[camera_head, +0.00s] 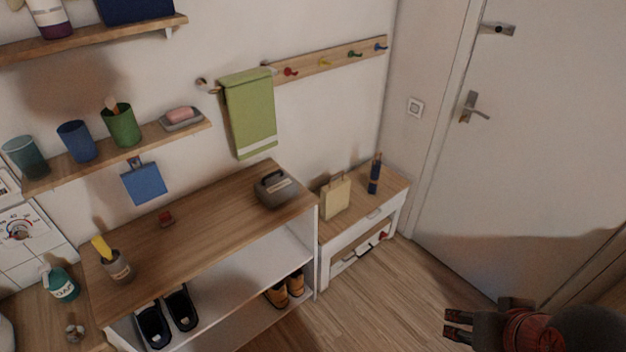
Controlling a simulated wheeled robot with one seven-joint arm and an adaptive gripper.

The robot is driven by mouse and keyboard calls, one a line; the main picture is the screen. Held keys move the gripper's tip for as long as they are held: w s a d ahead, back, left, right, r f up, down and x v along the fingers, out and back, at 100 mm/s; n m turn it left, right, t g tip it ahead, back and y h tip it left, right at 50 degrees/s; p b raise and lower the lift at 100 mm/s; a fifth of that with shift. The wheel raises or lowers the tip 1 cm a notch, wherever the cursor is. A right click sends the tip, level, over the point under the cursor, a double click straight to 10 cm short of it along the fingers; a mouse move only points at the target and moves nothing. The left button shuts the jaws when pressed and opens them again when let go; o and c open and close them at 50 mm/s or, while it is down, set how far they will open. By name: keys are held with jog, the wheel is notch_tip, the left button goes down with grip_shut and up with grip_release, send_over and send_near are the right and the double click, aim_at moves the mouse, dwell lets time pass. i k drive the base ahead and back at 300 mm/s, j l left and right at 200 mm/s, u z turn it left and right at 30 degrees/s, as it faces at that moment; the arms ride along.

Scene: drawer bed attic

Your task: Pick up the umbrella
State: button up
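A dark blue, slim upright object (375,174), which looks like the folded umbrella, stands on the wooden top of the small white bench (396,187) near the room's corner. It has a brownish band around its middle. My gripper (449,323) is at the lower right, above the floor, well apart from the umbrella and nearer the camera. Its two dark fingers point left with a gap between them, and nothing shows in the gap.
A beige paper bag (335,196) stands left of the umbrella. A grey box with a handle (274,190) sits on the wooden-topped shoe rack (205,217). A white door (530,140) is at the right. The wooden floor (385,300) before the bench is clear.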

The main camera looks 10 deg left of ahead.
aim_at(377, 164)
jog(key=u, duration=0.25)
jog(key=i+j, duration=0.15)
jog(key=i, duration=0.35)
jog(key=i+j+z, duration=0.15)
jog(key=i, duration=0.35)
jog(key=i+j, duration=0.25)
jog(key=i, duration=0.25)
jog(key=i+j+z, duration=0.15)
jog(key=i, duration=0.35)
jog(key=j, duration=0.05)
